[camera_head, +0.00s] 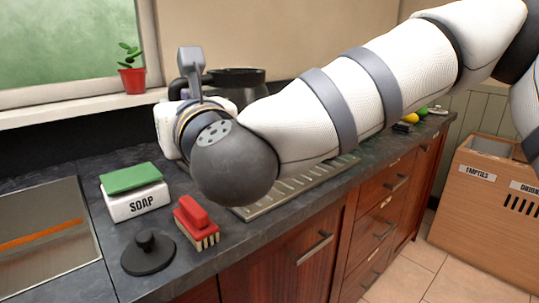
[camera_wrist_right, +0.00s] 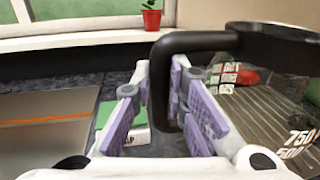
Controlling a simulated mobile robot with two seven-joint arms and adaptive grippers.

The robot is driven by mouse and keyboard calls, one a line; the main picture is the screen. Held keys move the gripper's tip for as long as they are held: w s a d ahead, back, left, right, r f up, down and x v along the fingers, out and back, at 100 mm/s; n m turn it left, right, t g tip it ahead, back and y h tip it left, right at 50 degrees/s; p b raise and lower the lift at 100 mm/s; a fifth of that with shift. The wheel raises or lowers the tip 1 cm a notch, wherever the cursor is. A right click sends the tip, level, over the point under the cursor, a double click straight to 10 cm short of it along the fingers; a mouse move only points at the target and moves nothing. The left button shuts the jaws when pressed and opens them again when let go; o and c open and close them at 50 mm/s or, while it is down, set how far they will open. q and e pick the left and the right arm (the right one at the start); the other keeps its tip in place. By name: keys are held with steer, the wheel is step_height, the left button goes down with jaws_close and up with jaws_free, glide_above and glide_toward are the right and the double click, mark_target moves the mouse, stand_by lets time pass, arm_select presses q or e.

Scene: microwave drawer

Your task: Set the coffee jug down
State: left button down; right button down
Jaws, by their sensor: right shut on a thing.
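The coffee jug has a black lid (camera_head: 238,76) and a black handle. In the head view it stands behind my right wrist, which hides most of its body and its base. In the wrist view its clear glass body (camera_wrist_right: 285,110) with volume marks fills the right side, and its black handle (camera_wrist_right: 160,85) runs down between my fingers. My right gripper (camera_wrist_right: 165,105), with purple pads, is shut on the handle. The jug looks about upright; I cannot tell whether its base touches the counter. My left gripper is not in view.
A soap box (camera_head: 138,203) with a green sponge (camera_head: 131,178), a red brush (camera_head: 195,220) and a black plug (camera_head: 148,254) lie on the dark counter. A ridged drainboard (camera_head: 300,187) runs under my arm. A sink (camera_head: 40,240) is at left, a potted plant (camera_head: 132,80) on the sill.

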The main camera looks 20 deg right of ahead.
steer(key=w+d+f, duration=0.1)
steer(key=w, duration=0.1)
steer(key=w+d+f, duration=0.1)
steer(key=w+d, duration=0.1)
steer(key=w+d+f, duration=0.1)
steer(key=w+f, duration=0.1)
steer(key=shift+w+d, duration=0.3)
steer(key=shift+w, duration=0.05)
steer(key=w+f, duration=0.1)
steer(key=f, duration=0.1)
steer(key=w+d+f, duration=0.1)
steer(key=f, duration=0.2)
steer(key=w+d+f, duration=0.1)
steer(key=f, duration=0.2)
steer(key=shift+w+d+f+b, duration=0.1)
steer(key=shift+w+d+b, duration=0.15)
steer(key=shift+b, duration=0.15)
steer(key=shift+f, duration=0.25)
steer(key=c, duration=1.8)
jaws_free()
steer(key=shift+o, duration=1.1)
steer(key=shift+s, duration=0.1)
